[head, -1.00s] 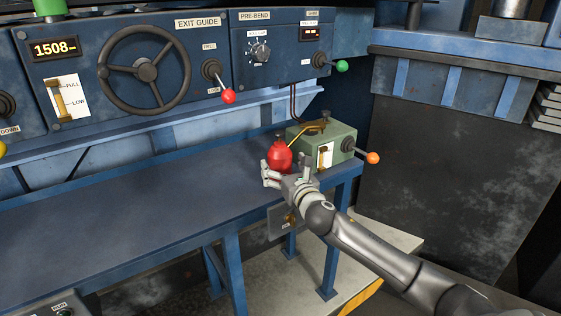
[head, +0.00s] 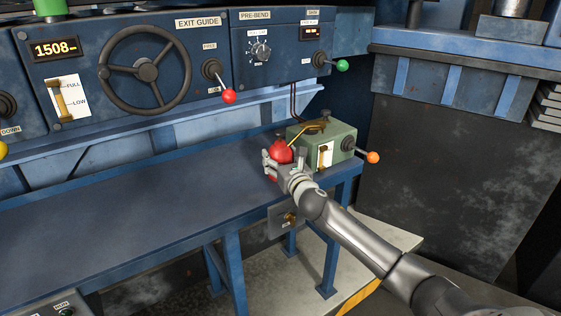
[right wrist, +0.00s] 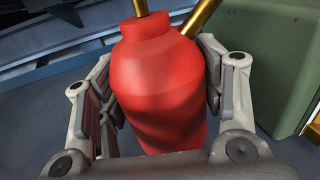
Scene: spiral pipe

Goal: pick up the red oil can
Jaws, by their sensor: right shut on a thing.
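The red oil can (head: 281,152) stands upright on the blue bench, near its right end. Its brass spout slants up to the right, in front of the green box. My right gripper (head: 279,164) is around the can's body, and its fingers and palm hide the lower part in the head view. In the right wrist view the red oil can (right wrist: 160,85) fills the middle, with a finger of my right gripper (right wrist: 160,100) against each side. The gripper is shut on it. My left gripper is not in view.
The green box (head: 335,141) with an orange-knobbed lever stands close to the right of the can. The blue bench top (head: 130,203) is clear to the left. A control panel (head: 210,60) with a handwheel and red and green knobs rises behind.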

